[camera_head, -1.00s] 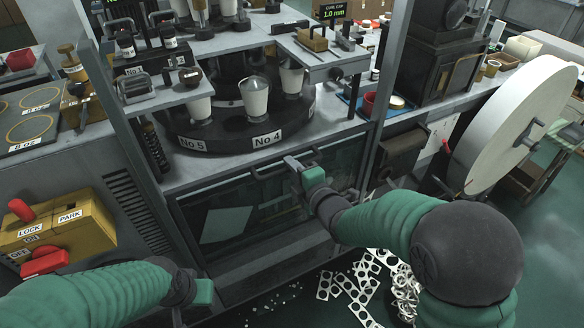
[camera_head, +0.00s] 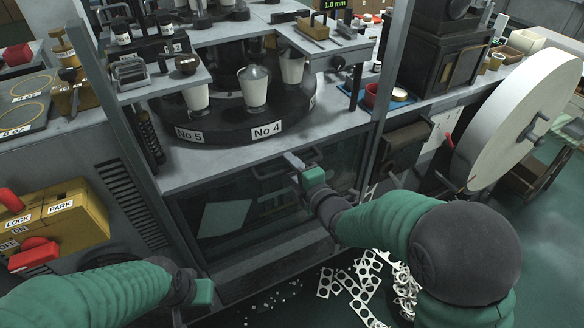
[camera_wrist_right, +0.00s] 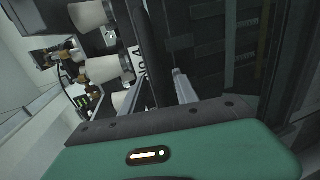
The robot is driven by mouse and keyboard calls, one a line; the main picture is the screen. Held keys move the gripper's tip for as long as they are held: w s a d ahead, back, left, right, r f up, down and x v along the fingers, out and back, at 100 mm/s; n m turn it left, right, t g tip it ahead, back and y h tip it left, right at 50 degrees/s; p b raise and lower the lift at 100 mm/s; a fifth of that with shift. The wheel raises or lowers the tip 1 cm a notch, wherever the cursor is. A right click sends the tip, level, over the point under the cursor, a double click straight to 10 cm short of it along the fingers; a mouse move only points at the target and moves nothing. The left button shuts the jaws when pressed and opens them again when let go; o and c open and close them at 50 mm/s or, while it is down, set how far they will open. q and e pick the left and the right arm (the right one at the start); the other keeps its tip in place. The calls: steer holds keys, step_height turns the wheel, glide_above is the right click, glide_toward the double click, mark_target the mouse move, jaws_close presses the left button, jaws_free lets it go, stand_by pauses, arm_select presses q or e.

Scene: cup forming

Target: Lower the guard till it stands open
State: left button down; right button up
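The guard (camera_head: 228,222) is a dark, see-through framed panel on the machine front, below the counter. Its bar handle (camera_head: 268,174) runs along its upper edge. My right gripper (camera_head: 296,162) is at the right part of this handle, with a pale finger across it; whether the fingers are closed around the bar is not clear. In the right wrist view a pale grey bar (camera_wrist_right: 184,86) lies just past the gripper's dark edge. My left gripper (camera_head: 200,292) hangs low at the left front, away from the guard; its fingers are hidden.
Above the guard, white cups (camera_head: 254,88) stand on the dark round turret (camera_head: 220,125). A yellow control box (camera_head: 65,222) with red handles is at left. A large white reel (camera_head: 515,120) is at right. Punched scrap strips (camera_head: 350,285) lie on the floor.

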steer(key=shift+s, duration=0.1)
steer(key=b+v, duration=0.8)
steer(key=v, duration=0.8)
steer(key=shift+s+d+b, duration=0.2)
steer(key=shift+s+b, duration=0.1)
steer(key=shift+b, duration=0.1)
